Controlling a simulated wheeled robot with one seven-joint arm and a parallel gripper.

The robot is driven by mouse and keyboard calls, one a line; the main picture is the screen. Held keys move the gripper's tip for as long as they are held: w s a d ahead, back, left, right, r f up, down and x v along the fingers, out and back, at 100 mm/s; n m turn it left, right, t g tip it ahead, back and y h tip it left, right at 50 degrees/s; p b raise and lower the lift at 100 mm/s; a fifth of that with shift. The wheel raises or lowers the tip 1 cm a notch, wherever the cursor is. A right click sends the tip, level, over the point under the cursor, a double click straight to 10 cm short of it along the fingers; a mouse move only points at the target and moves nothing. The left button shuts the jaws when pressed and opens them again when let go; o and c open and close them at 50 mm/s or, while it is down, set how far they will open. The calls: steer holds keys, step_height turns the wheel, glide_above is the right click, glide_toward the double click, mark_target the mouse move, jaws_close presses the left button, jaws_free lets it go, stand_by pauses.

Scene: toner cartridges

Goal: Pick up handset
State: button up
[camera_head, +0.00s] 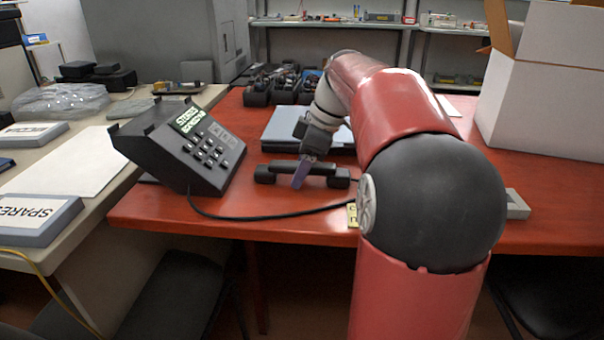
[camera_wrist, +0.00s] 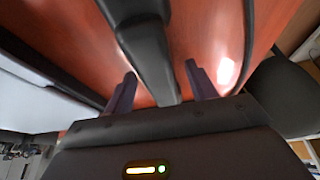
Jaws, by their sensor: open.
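The black handset (camera_head: 284,165) lies on the red table, to the right of the black desk phone (camera_head: 195,148). My gripper (camera_head: 302,175) is down at the middle of the handset, with a purple finger in front of its bar. In the wrist view, the handset (camera_wrist: 150,55) runs between the two open fingers of my gripper (camera_wrist: 163,84). The fingers stand apart on either side of the bar, and a gap shows at the right finger. My arm hides part of the table and the far end of the phone cord.
The dark cord (camera_head: 270,217) curves over the table in front of the handset. A grey laptop-like slab (camera_head: 283,128) lies behind the handset. Black bins (camera_head: 257,95) stand farther back. A white box (camera_head: 545,105) stands at the right. Bare table (camera_head: 225,222) lies in front.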

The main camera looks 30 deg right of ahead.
steer(key=shift+f, duration=0.25)
stand_by(0.4)
steer(key=shift+c, duration=0.2)
jaws_close()
steer(key=shift+r, duration=0.15)
step_height(320, 180, up, 20)
steer(key=p, duration=0.4)
steer(key=shift+p, duration=0.3)
